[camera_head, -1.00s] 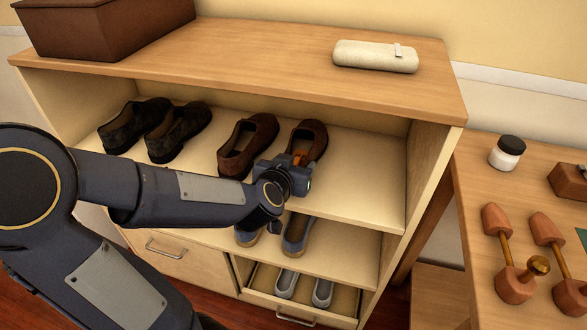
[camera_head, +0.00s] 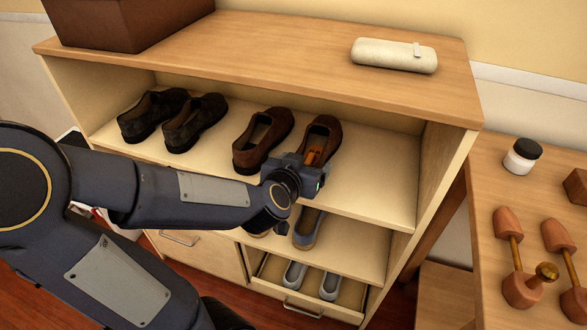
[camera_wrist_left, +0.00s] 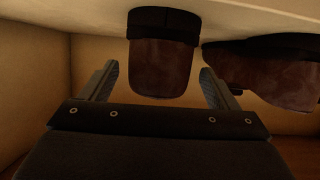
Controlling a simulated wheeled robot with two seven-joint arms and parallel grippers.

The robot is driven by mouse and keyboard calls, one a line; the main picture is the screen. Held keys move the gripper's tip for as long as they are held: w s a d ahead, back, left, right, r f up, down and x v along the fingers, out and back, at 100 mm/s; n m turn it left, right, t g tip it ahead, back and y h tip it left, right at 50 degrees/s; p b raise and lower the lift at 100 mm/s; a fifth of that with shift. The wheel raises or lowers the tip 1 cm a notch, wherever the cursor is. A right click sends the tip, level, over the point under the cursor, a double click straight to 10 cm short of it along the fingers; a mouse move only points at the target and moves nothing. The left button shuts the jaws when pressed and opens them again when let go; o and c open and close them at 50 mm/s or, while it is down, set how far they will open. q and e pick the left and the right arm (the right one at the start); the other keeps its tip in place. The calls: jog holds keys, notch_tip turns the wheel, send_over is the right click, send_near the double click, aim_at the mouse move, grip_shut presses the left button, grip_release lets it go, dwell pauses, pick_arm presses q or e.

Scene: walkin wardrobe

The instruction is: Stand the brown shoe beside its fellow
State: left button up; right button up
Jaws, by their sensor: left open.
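A brown shoe (camera_head: 325,130) stands upright on the cabinet's upper shelf, toe to the back. Its fellow (camera_head: 264,138) stands to its left, with a small gap between them. My left gripper (camera_head: 308,160) is at the near, heel end of the right-hand shoe and hides part of it. In the left wrist view, which looks upside down, the open gripper (camera_wrist_left: 158,86) has one finger on each side of that shoe's heel (camera_wrist_left: 162,66), with gaps on both sides. The fellow (camera_wrist_left: 265,72) is just outside the right finger there. My right gripper is not in view.
Black shoes (camera_head: 170,117) stand on the left of the same shelf (camera_head: 375,185). Blue shoes (camera_head: 307,228) and grey shoes (camera_head: 330,285) are below. The cabinet's right wall (camera_head: 445,170) bounds the shelf, with free room beside the brown shoe. A table with shoe trees (camera_head: 508,235) stands at right.

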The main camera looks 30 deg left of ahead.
pick_arm(q)
jog(key=shift+p+v, duration=0.75)
jog(key=shift+v, duration=3.7)
jog(key=s+d+r+m+g+h, duration=0.1)
jog(key=s+d+r+m+h, duration=0.1)
jog(key=d+h, duration=0.5)
jog(key=s+a+f+n+g, duration=0.1)
jog(key=s+f+g, duration=0.3)
jog(key=s, duration=0.5)
jog(key=a+g, duration=0.1)
jog(key=g, duration=0.1)
jog(key=shift+s+f+g, duration=0.25)
jog(key=shift+f+g, duration=0.05)
jog(key=shift+f, duration=0.1)
